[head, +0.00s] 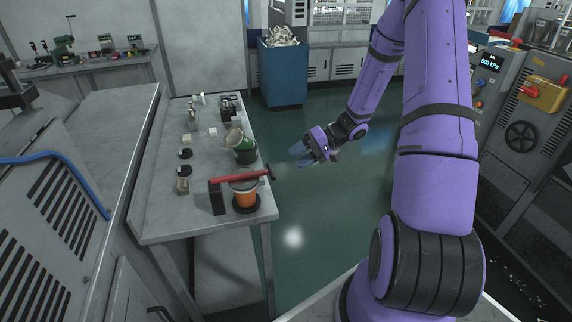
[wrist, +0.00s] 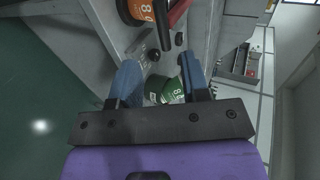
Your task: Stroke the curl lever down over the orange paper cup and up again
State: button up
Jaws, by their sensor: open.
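The orange paper cup (head: 245,198) stands upright on a dark round base near the front right corner of the grey bench. It also shows at the top of the wrist view (wrist: 138,11). The red curl lever (head: 240,179) runs from a black post (head: 216,198) across the top of the cup, its free end at the right. In the wrist view the lever (wrist: 178,12) is partly cut off by the frame edge. My gripper (head: 297,154) is open and empty, out over the floor to the right of the bench. Its blue fingers are spread in the wrist view (wrist: 160,80).
A blue bin (head: 284,72) stands beyond. The floor right of the bench is clear.

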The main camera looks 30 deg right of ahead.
jog(key=shift+v, duration=1.4)
jog(key=s+a+r+n+g+h, duration=0.25)
jog(key=s+a+r, duration=0.2)
jog(key=r, duration=0.45)
jog(key=s+a+r+n+g+h, duration=0.1)
jog(key=s+a+r+h, duration=0.25)
jog(key=a+r, duration=0.4)
jog(key=s+a+r+t+h, duration=0.2)
jog(key=s+r+t+h, duration=0.3)
jog(key=s+r, duration=0.8)
jog(key=s+h, duration=0.1)
jog(key=s, duration=0.1)
jog(key=shift+s, duration=0.25)
jog(key=shift+a, duration=0.15)
